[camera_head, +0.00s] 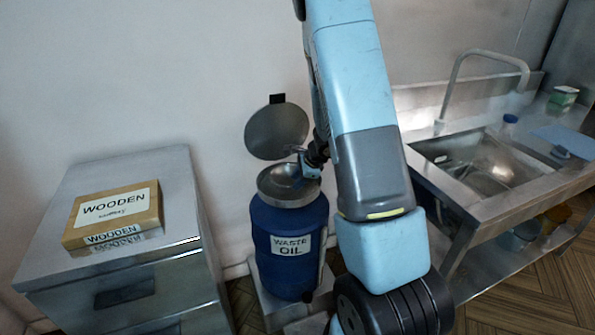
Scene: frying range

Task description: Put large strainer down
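A round metal bowl shape, which looks like the large strainer (284,176), sits at the mouth of the blue waste oil drum (267,222). It looks level and within or on the drum's metal rim. My gripper (309,167) is at the right back edge of this bowl, pointing down to it. Its fingers are small and dark, partly hidden by my arm, so I cannot tell whether they close on the strainer's handle or rim. The drum's round grey lid (277,131) stands open behind it.
A metal drawer cabinet (185,200) with a box marked WOODEN (112,213) stands at left. At right is a steel sink counter (455,193) with a tall faucet (450,85); metal bowls or pans lie in the sink. My arm hides the middle.

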